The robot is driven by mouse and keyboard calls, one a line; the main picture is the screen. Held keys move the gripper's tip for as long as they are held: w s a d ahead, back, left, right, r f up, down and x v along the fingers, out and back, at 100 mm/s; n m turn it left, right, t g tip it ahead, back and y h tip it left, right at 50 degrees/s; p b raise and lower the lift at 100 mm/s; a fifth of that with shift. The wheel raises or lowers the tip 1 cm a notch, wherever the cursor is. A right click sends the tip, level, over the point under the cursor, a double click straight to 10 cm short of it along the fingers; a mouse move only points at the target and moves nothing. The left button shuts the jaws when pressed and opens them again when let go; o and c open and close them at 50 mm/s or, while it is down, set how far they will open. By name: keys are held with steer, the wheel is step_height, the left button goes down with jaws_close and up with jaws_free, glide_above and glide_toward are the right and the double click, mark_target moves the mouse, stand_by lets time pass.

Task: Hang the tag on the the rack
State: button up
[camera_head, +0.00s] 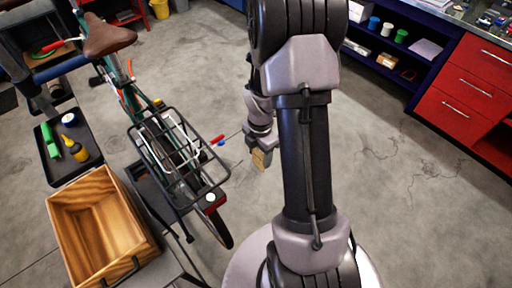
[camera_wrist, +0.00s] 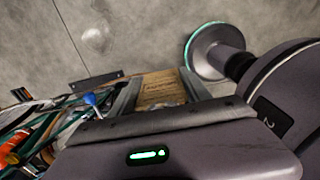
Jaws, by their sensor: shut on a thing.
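The tag (camera_head: 259,160) is a small tan, cardboard-like piece. My gripper (camera_head: 262,150) is shut on it and holds it in the air, to the right of the bike's rear end in the head view. In the wrist view the tag (camera_wrist: 160,90) sits between the two fingers of my gripper (camera_wrist: 161,88), with faint print on it. The rack (camera_head: 178,155) is a black wire carrier over the bike's rear wheel. The tag is apart from it. Parts of the bike show at the left of the wrist view, but I cannot tell the rack clearly there.
A red-and-blue-tipped item (camera_head: 216,141) sticks out near the rack. A red drawer cabinet (camera_head: 465,90) stands at the right. The floor (camera_head: 400,190) between is clear.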

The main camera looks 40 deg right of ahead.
steer(key=shift+s+a, duration=0.3)
steer(key=shift+a, duration=0.15)
steer(key=shift+s+a, duration=0.1)
steer(key=shift+a, duration=0.25)
steer(key=a+f+b, duration=0.1)
steer(key=a+b, duration=0.1)
steer(key=a, duration=0.5)
steer(key=shift+a+f+b, duration=0.2)
steer(key=shift+a+b, duration=0.15)
steer(key=shift+b, duration=0.05)
steer(key=o, duration=1.4)
